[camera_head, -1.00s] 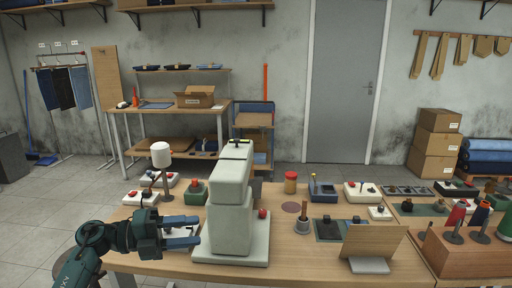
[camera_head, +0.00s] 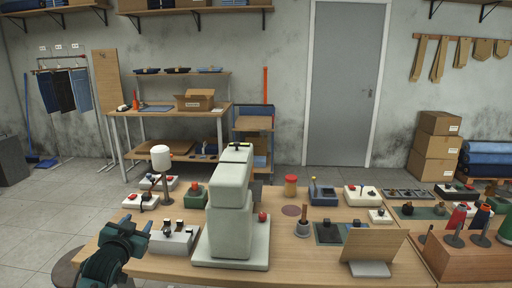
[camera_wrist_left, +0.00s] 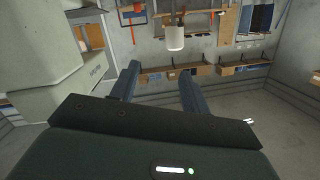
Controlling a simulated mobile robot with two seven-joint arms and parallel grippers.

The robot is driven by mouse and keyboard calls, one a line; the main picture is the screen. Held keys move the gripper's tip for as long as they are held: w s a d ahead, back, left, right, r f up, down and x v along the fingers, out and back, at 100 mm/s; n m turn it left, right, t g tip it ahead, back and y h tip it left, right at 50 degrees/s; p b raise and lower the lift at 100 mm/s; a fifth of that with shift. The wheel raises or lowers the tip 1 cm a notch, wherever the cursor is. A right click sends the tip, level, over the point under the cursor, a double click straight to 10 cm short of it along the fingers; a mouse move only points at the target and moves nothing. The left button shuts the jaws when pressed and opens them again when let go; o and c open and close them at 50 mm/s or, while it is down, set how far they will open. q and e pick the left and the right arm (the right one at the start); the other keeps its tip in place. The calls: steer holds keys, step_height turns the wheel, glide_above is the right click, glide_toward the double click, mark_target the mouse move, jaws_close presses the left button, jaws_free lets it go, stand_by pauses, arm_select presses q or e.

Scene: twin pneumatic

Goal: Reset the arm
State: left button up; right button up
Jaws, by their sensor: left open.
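My left gripper (camera_head: 138,226) is open and empty at the left edge of the workbench, just left of a white block with dark knobs (camera_head: 173,236). In the left wrist view its two blue-grey fingers (camera_wrist_left: 158,90) stand apart with nothing between them. The left arm comes in from the bottom left of the head view. My right gripper is not in view.
A pale green machine (camera_head: 232,215) stands right of the gripper on the wooden workbench (camera_head: 310,265). A white cylinder on a post (camera_head: 161,158) and small switch boxes (camera_head: 141,201) stand behind the gripper. A wooden board (camera_head: 373,243) leans at front right. Floor to the left is free.

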arm_select(q)
steer(key=s+d+f+m+g+h, duration=0.1)
steer(key=s+d+f, duration=0.4)
steer(key=s+f, duration=0.2)
steer(key=s+d+f+g+h, duration=0.2)
steer(key=s+d+f, duration=0.2)
steer(key=s+f, duration=0.3)
steer(key=s+d+f+g, duration=0.1)
steer(key=s+d+f, duration=0.1)
steer(key=s, duration=0.5)
steer(key=s+d+f+g+h, duration=0.1)
steer(key=s+d, duration=0.3)
steer(key=s, duration=0.4)
steer(key=s+d+f+n, duration=0.1)
steer(key=s+d+f, duration=0.2)
steer(key=s, duration=0.4)
steer(key=shift+s+g+h, duration=0.25)
steer(key=shift+g+h, duration=0.05)
steer(key=shift+g, duration=0.1)
steer(key=shift+d+f, duration=0.1)
